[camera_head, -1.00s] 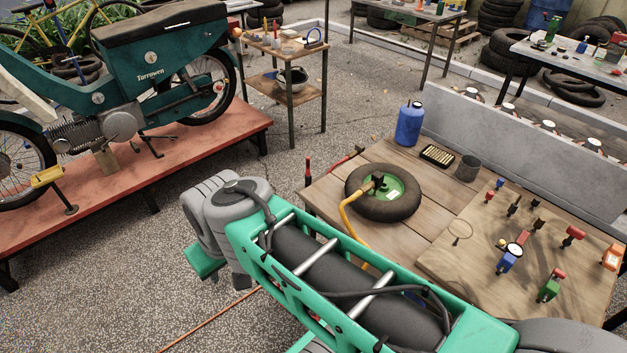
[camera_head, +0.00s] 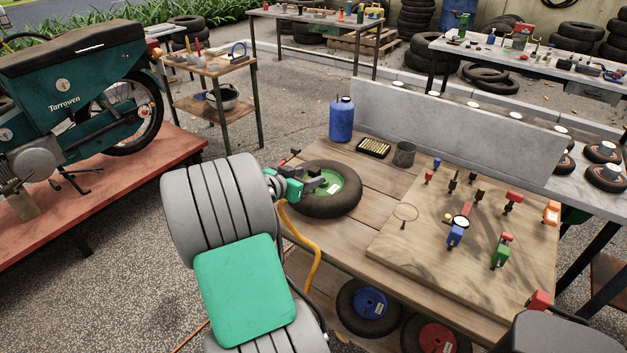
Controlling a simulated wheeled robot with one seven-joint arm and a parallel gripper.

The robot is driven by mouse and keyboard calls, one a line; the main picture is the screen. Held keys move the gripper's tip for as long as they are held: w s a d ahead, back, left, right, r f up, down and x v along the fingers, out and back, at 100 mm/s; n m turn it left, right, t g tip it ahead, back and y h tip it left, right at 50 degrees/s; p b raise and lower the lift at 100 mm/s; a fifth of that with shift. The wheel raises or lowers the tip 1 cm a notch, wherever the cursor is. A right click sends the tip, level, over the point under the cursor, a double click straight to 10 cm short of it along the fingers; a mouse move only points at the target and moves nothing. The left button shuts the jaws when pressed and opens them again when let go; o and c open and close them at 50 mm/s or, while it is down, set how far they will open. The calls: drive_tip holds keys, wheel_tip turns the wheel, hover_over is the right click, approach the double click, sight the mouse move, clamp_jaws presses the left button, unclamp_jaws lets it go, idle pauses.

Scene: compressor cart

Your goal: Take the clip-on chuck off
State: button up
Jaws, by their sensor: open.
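The small wheel (camera_head: 346,203) lies flat on the wooden bench, with a black tyre and a green hub (camera_head: 345,186). My gripper (camera_head: 317,183) is over the left part of the hub, its dark jaws pointing right; it is open. The clip-on chuck cannot be made out behind my gripper and wrist. The yellow hose (camera_head: 313,265) runs from behind my wrist down past the bench's left edge. I cannot tell whether the jaws are around the chuck or touching it.
A blue bottle (camera_head: 341,120), a box of brass-coloured pieces (camera_head: 373,148) and a dark cup (camera_head: 404,154) stand behind the wheel. A board (camera_head: 405,252) with several fittings and a gauge lies right. A grey upright panel (camera_head: 450,125) backs the bench.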

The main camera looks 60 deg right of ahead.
sight(311, 174)
drive_tip(key=x, duration=0.5)
drive_tip(key=shift+w+d+f+p, duration=0.25)
drive_tip(key=shift+w+d+p, duration=0.05)
drive_tip(key=shift+w+p, duration=0.1)
clamp_jaws()
